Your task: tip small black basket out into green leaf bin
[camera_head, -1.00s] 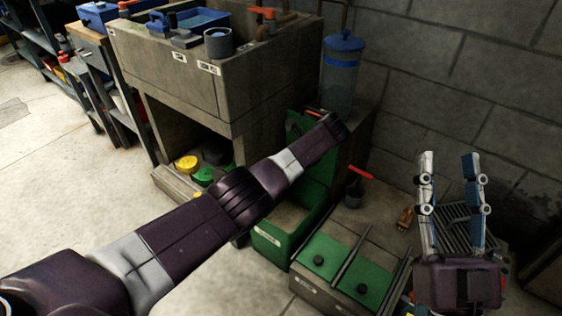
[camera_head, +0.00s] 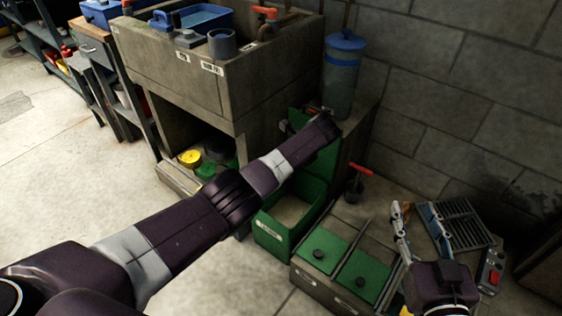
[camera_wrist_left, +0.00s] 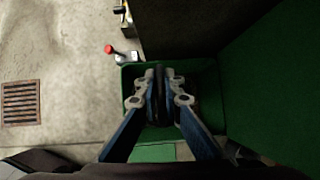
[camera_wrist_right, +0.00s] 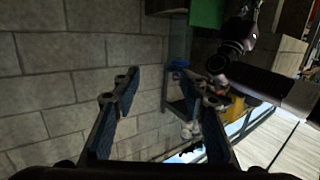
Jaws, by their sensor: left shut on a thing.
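The green leaf bin (camera_head: 285,236) stands open on the floor beside the concrete sink, its green lid raised behind it. My left arm crosses in front of it in the head view and hides the left gripper there. In the left wrist view my left gripper (camera_wrist_left: 160,74) is over the green bin (camera_wrist_left: 209,90), shut on a thin dark thing (camera_wrist_left: 155,92), apparently part of the small black basket. Most of the basket is hidden by the fingers, so its tilt and contents cannot be told. My right gripper (camera_head: 416,212) is open and empty at the right.
A concrete box with green lids (camera_head: 325,255) stands right of the bin. A dark grate (camera_head: 458,224) lies near the right gripper. A blue-lidded clear canister (camera_head: 342,75) stands behind the bin by the block wall. Open floor lies at the left.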

